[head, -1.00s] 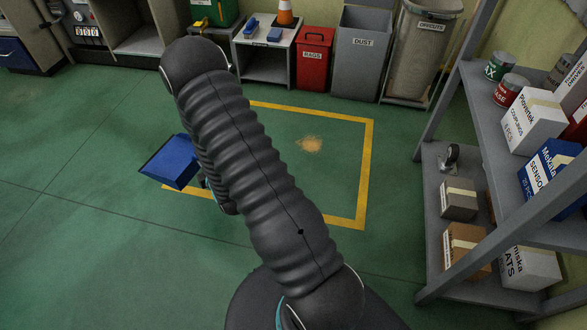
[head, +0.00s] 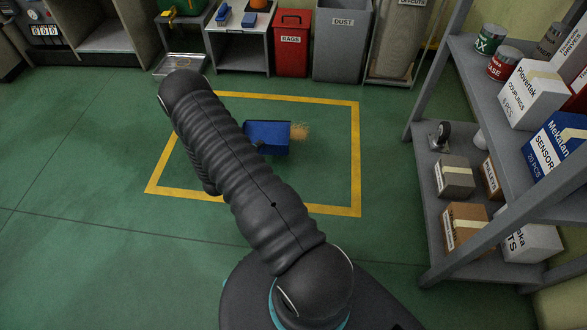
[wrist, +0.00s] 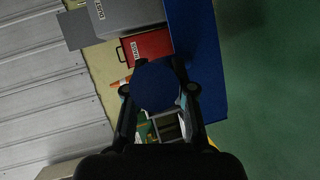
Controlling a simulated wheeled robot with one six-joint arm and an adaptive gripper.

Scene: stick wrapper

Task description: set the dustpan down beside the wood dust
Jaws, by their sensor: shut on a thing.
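The blue dustpan (head: 267,138) shows in the head view just left of the wood dust, inside the yellow floor outline. Its right edge seems to meet or overlap the tan dust patch (head: 300,132). I cannot tell whether the pan touches the floor. In the wrist view the dustpan's blue pan (wrist: 205,65) fills a strip right of centre. My gripper (wrist: 159,90) is shut on its blue handle, one finger on each side. In the head view the gripper is mostly hidden behind my arm. The dust does not show in the wrist view.
A grey shelf (head: 430,225) with boxes and cans stands at the right. The red rags bin (head: 292,50), the grey dust bin (head: 342,45) and a low bench (head: 240,45) line the back.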

